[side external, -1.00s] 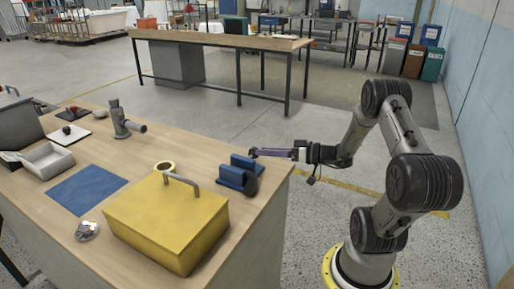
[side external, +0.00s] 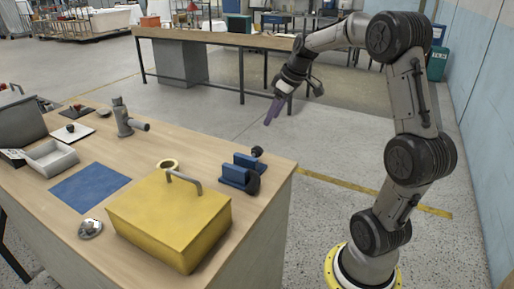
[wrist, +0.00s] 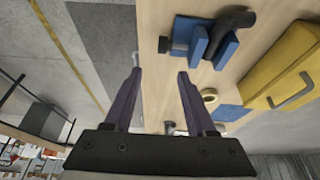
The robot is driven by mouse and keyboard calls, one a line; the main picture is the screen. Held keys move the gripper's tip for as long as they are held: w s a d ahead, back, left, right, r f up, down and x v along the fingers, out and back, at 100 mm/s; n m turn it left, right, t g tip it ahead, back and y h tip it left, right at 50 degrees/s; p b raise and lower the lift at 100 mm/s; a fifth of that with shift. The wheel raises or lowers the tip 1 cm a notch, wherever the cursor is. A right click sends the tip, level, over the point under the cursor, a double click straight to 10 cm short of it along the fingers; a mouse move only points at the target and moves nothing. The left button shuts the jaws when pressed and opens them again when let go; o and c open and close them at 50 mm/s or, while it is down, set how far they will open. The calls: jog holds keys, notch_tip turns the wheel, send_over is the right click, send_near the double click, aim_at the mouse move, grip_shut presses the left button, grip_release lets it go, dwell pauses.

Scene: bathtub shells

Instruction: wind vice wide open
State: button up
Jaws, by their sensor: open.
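The blue vice (side external: 238,174) stands on the wooden bench near its right edge. A dark knob (side external: 257,151) sticks out at its far end, and a dark round part (side external: 252,186) is at its near end. In the wrist view my gripper (wrist: 159,73) is open and empty, apart from the vice.
A yellow box (side external: 165,222) with a raised handle stands close to the vice. A tape ring (side external: 168,164), a blue mat (side external: 90,187), a grey tray (side external: 51,160) and a grey metal fixture (side external: 124,120) are further left. The bench beyond the vice is clear.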

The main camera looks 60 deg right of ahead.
aim_at(257, 147)
jog(key=x, duration=1.4)
jog(key=shift+a+f, duration=0.1)
jog(key=shift+a, duration=0.2)
jog(key=shift+d, duration=0.15)
grip_shut()
